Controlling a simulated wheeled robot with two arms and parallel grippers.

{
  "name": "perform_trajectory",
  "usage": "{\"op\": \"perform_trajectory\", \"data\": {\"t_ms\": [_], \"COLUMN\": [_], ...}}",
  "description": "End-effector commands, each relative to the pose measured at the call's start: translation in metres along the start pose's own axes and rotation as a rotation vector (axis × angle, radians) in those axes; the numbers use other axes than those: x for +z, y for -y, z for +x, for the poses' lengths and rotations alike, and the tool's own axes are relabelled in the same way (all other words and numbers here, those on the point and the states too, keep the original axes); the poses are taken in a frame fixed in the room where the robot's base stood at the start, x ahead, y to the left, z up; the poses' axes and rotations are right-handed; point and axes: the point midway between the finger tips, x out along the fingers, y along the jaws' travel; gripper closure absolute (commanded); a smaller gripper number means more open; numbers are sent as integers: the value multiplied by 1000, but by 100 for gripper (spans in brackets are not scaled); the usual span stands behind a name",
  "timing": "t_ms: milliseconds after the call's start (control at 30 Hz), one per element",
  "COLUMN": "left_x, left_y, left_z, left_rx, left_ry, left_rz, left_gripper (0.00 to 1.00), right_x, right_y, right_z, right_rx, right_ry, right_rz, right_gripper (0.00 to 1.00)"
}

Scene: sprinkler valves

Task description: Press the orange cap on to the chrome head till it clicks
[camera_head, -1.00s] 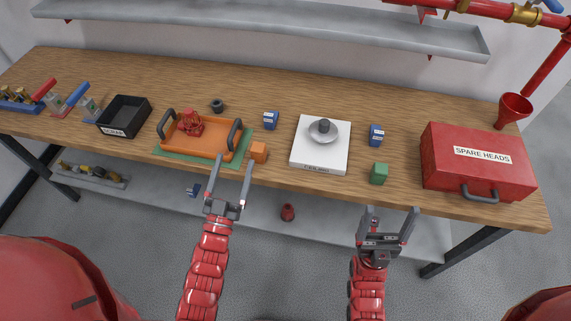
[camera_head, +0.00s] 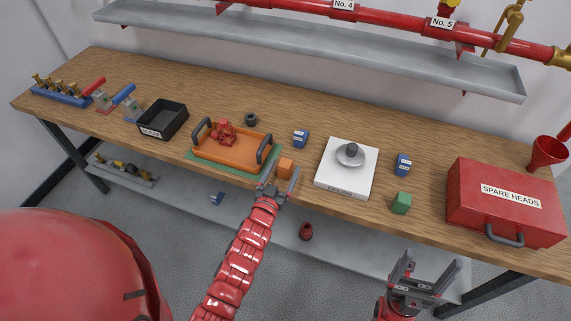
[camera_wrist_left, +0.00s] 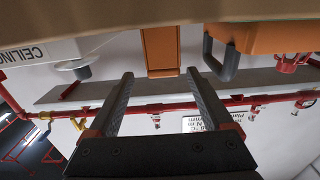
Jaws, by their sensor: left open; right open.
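The orange cap (camera_head: 285,168), a small block, sits at the bench's front edge, right of the orange tray. The chrome head (camera_head: 350,155), a round disc with a dark grey stub, is on the white block (camera_head: 330,184) labelled CEILING, right of the cap. My left gripper (camera_head: 281,174) is open at the bench edge by the cap. In the left wrist view the cap (camera_wrist_left: 160,48) shows beyond and between the open fingers (camera_wrist_left: 158,75); I see no grip on it. The chrome head is partly in view there (camera_wrist_left: 77,66). My right gripper (camera_head: 433,258) is open and empty in front of the bench.
The orange tray (camera_head: 213,153) with dark handles holds a red part, close left of the cap. Blue blocks (camera_head: 300,138) (camera_head: 403,165) and a green block (camera_head: 401,203) stand around the white block. A red SPARE HEADS case (camera_head: 470,210) is at the right. A shelf runs above.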

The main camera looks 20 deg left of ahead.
Motion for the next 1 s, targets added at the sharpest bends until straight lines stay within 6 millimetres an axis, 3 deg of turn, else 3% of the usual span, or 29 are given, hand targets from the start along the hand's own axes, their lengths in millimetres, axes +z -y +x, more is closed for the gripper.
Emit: {"op": "perform_trajectory", "data": {"t_ms": [367, 700, 967, 1000], "left_x": [-2, 0, 3, 3], "left_y": [2, 5, 5, 5], "left_z": [21, 60, 63, 63], "left_rx": [-1, 0, 0, 0], "left_ry": [0, -3, -1, -1], "left_rz": [-1, 0, 0, 0], "left_gripper": [16, 16, 16, 23], "right_x": [-2, -4, -4, -4], "right_y": [0, -1, -1, -1], "right_z": [10, 25, 25, 25], "right_rx": [0, 0, 0, 0], "right_ry": [0, 0, 0, 0], "right_rz": [0, 0, 0, 0], "right_gripper": [17, 17, 17, 17]}}
